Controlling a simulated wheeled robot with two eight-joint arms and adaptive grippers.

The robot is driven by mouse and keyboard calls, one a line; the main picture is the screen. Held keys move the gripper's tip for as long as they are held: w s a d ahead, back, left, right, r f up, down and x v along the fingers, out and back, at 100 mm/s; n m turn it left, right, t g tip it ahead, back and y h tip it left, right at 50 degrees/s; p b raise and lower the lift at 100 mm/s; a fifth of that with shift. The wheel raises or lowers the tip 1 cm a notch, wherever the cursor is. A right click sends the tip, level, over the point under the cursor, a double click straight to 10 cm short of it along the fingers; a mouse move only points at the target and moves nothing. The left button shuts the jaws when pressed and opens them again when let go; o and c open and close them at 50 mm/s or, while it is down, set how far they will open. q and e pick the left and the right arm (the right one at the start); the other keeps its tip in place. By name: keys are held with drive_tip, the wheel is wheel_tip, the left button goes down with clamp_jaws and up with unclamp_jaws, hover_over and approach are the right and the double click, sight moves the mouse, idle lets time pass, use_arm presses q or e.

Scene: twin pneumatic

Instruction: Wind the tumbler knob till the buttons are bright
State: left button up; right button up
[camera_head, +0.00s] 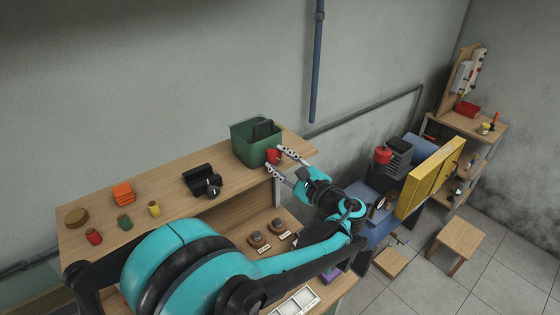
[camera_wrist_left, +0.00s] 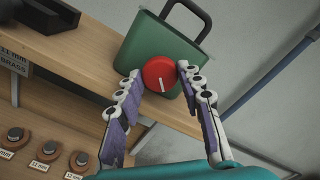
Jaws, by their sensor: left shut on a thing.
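The tumbler is a dark green box (camera_head: 246,146) with a dark handle, on the upper wooden shelf. It also shows in the left wrist view (camera_wrist_left: 137,50). Its red round knob (camera_head: 272,155) faces my left arm. In the left wrist view the knob (camera_wrist_left: 157,70) carries a white line that points down. My left gripper (camera_head: 275,159) is shut on the knob, one fingertip on each side of it. No buttons show inside the box, and their brightness cannot be seen. My right gripper is not in view.
On the upper shelf stand a black holder (camera_head: 197,177), orange stacked pieces (camera_head: 123,193) and small coloured jars (camera_head: 124,222). Brown discs (camera_head: 257,240) with labels sit on the lower shelf. A blue bench (camera_head: 378,188) with a yellow panel (camera_head: 430,178) stands to the right.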

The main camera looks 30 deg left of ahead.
use_arm(q)
drive_tip(key=o, duration=1.2)
drive_tip(key=shift+c, duration=0.2)
drive_tip(key=v, duration=1.2)
drive_tip(key=shift+f, duration=0.1)
